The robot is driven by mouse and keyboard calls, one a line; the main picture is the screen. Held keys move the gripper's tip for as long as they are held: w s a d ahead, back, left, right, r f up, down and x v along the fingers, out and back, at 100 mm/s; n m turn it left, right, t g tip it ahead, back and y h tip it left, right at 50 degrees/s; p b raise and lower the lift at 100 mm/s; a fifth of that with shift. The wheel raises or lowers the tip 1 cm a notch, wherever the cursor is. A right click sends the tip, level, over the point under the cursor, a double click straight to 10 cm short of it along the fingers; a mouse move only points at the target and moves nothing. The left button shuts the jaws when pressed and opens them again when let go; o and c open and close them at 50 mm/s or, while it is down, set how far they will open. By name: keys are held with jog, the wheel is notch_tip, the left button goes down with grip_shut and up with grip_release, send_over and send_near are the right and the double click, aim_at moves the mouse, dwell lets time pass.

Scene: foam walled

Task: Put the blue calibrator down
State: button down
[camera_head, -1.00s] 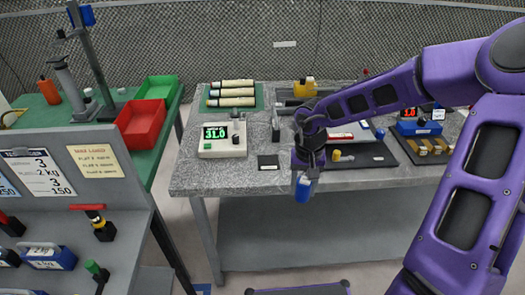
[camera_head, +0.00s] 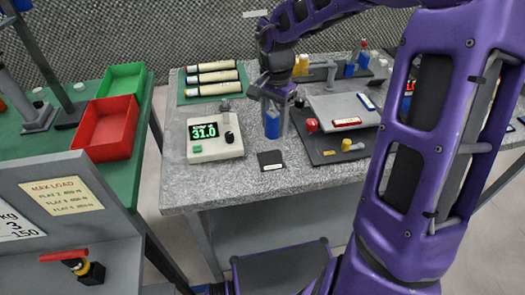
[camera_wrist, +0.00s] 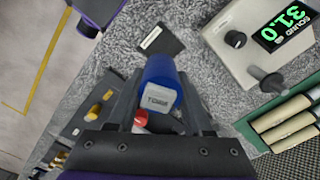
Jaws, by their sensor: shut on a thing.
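The blue calibrator (camera_head: 272,125) is a small blue cylinder with a white label. It is upright in my gripper (camera_head: 272,108), over the grey granite tabletop (camera_head: 225,178), between the digital meter and the black mat. I cannot tell whether its base touches the stone. In the wrist view the calibrator (camera_wrist: 160,72) shows its label between the two dark fingers of my gripper (camera_wrist: 160,98), which are shut on it. Its lower end is partly out of sight from above.
The white meter (camera_head: 213,138) reading 31.0 stands left of the calibrator. A small black card (camera_head: 270,160) lies in front. The dark mat (camera_head: 325,152) at right holds a red knob (camera_head: 311,125) and a yellow piece (camera_head: 350,145). Several cream tubes (camera_head: 212,77) lie behind the meter.

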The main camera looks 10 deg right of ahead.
aim_at(271, 158)
jog(key=shift+w+a, duration=0.1)
jog(key=shift+w, duration=0.05)
jog(key=shift+w+f, duration=0.1)
jog(key=shift+f, duration=0.15)
notch_tip(271, 158, down, 9)
jog(key=b, duration=0.4)
jog(key=shift+f, duration=0.15)
jog(key=shift+c, duration=1.6)
grip_release()
